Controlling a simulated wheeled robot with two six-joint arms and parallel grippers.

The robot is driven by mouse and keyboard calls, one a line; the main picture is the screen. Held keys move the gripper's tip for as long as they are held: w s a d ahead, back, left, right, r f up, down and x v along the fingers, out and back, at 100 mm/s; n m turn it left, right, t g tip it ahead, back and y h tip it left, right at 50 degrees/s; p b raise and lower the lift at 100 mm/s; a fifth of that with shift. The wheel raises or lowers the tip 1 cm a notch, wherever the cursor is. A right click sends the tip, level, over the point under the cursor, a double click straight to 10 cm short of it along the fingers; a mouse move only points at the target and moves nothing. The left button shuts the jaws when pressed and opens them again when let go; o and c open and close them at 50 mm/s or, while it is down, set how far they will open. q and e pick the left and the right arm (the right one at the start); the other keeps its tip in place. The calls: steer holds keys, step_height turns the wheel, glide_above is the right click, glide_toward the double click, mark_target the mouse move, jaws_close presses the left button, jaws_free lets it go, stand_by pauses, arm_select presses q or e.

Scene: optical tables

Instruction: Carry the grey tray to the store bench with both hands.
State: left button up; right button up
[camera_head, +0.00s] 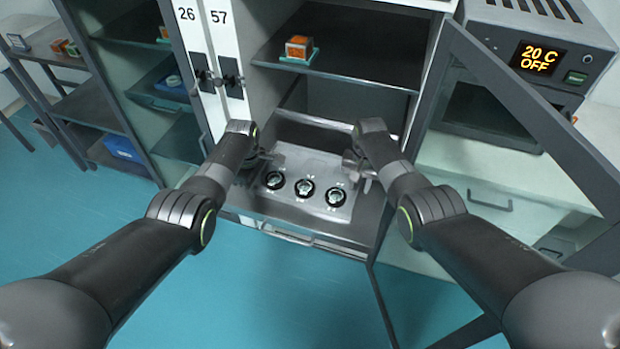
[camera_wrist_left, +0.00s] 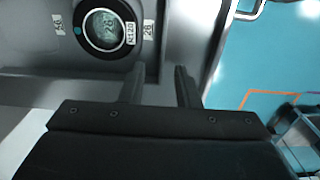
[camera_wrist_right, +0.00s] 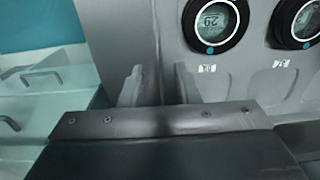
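The grey tray (camera_head: 328,214) lies on the low shelf of the open cabinet and carries three round black-rimmed gauges (camera_head: 304,188). My left gripper (camera_head: 272,157) is at the tray's left side. In the left wrist view its fingers (camera_wrist_left: 159,88) stand apart at the tray's side wall, beside a gauge (camera_wrist_left: 108,30). My right gripper (camera_head: 361,172) is at the tray's right side. In the right wrist view its fingers (camera_wrist_right: 158,88) stand apart with the side wall's edge between them. I see no clear contact of the fingers with the wall. The store bench cannot be identified for certain.
The cabinet's open glass door (camera_head: 525,110) stands to the right, close to my right arm. An orange box (camera_head: 298,47) sits on the shelf above the tray. An oven (camera_head: 540,55) reads "20 C OFF". A bench (camera_head: 88,106) stands far left. Blue floor is clear in front.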

arm_select(q)
steer(key=shift+f, duration=0.15)
arm_select(e)
steer(key=shift+f, duration=0.2)
arm_select(q)
jaws_close()
arm_select(e)
jaws_close()
